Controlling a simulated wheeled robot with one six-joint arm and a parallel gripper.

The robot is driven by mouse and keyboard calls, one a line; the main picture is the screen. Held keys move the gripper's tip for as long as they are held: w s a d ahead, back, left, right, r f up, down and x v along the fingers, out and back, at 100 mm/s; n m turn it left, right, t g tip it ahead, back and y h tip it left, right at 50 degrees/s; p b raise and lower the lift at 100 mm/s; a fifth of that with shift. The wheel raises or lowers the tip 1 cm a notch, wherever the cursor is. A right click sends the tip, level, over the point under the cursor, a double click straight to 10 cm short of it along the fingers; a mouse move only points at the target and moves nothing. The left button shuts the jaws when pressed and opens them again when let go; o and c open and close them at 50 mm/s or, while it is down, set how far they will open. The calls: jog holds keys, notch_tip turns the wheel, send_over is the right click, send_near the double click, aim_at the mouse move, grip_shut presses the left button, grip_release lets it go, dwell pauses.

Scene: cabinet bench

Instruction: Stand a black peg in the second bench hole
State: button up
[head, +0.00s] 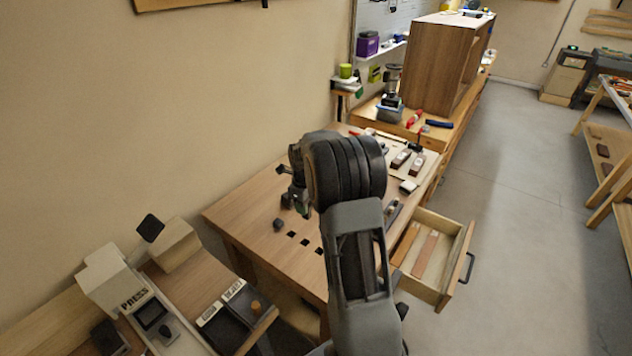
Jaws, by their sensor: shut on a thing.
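The bench top (250,212) has a row of square dark holes near its front left: one hole (292,234), a middle hole (304,242) and another hole (319,250). A dark peg (278,224) stands at the far left end of this row; its base is too small to make out. My gripper (288,194) is above the bench, behind the row of holes and apart from them. It is shut on a small dark thing, which looks like a black peg (287,202). My arm hides much of the bench to the right, and the fingertips are small and partly hidden.
An open drawer (458,262) juts out at the bench's right. Planes and other tools lie on a pale board (405,165) at the back. A press (130,298) and a dark tray (235,318) stand at the front left. The bench's left part is clear.

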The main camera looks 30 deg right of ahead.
jog(key=shift+m, duration=0.4)
jog(key=f, duration=0.1)
jog(key=s+a+f, duration=0.1)
jog(key=a+f, duration=0.1)
jog(key=shift+s+f, duration=0.2)
jog(key=shift+s, duration=0.15)
jog(key=b, duration=0.4)
send_over(304, 237)
jog(key=s, duration=0.2)
notch_tip(304, 237, down, 6)
jog(key=shift+w+a+f, duration=0.2)
jog(key=shift+a, duration=0.25)
jog(key=shift+f+b, duration=1.7)
jog(key=shift+f, duration=0.25)
dwell(2.8)
jog(key=o, duration=1)
jog(key=shift+o, duration=1)
